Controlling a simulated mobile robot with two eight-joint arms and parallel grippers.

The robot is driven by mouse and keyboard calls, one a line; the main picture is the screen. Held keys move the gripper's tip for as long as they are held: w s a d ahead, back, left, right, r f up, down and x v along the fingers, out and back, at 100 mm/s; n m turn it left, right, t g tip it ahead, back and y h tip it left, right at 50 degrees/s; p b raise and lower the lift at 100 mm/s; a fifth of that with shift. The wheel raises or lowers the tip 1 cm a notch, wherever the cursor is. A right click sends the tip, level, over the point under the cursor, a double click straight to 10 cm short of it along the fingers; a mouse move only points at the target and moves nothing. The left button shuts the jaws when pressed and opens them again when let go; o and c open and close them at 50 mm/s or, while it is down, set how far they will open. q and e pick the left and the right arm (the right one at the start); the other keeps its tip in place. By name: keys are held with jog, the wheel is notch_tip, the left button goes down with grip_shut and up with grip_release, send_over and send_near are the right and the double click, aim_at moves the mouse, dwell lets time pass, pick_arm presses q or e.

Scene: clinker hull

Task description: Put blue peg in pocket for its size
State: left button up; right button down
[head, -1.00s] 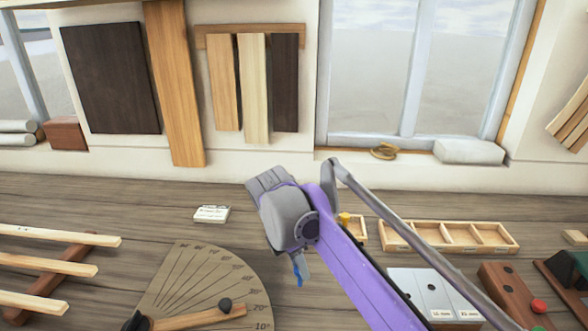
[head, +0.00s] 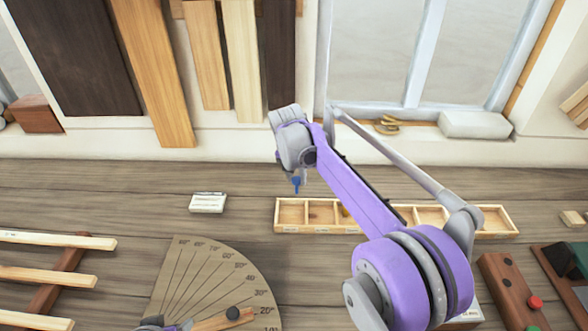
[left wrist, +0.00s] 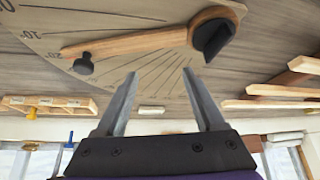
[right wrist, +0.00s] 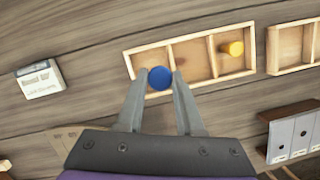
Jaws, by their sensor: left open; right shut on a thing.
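The blue peg (head: 296,184) is between the fingers of my right gripper (head: 299,174), which is shut on it. In the right wrist view the peg (right wrist: 160,78) shows as a round blue end, overlapping the near wall of the left compartment of a wooden tray (right wrist: 197,88). In the head view this tray (head: 291,231) lies on the bench below and right of the peg, which appears held above the bench. A yellow peg (right wrist: 235,48) stands in the tray's right compartment; the middle one looks empty. My left gripper (left wrist: 160,74) is open and empty near the angle board.
A second divided tray (head: 497,234) lies to the right, partly behind my right arm. The angle board (head: 205,285) and slatted rack (head: 60,275) are at front left. A brown block (head: 512,290) is at right.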

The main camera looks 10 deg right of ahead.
aim_at(296, 191)
pick_arm(q)
jog(key=shift+s+f+b, duration=0.5)
jog(key=shift+f, duration=0.3)
jog(key=shift+s+f+b, duration=0.45)
jog(key=shift+s+f, duration=0.05)
jog(key=shift+f, duration=0.25)
pick_arm(e)
jog(key=shift+s+f, duration=0.1)
jog(key=shift+f, duration=2.7)
pick_arm(q)
jog(key=shift+w, duration=0.1)
pick_arm(e)
jog(key=shift+c, duration=2.3)
grip_release()
jog(key=shift+r, duration=0.1)
pick_arm(q)
jog(key=shift+w+r, duration=0.1)
jog(key=shift+r, duration=0.2)
pick_arm(e)
jog(key=v, duration=1)
jog(key=shift+r, duration=0.3)
jog(key=shift+s, duration=0.1)
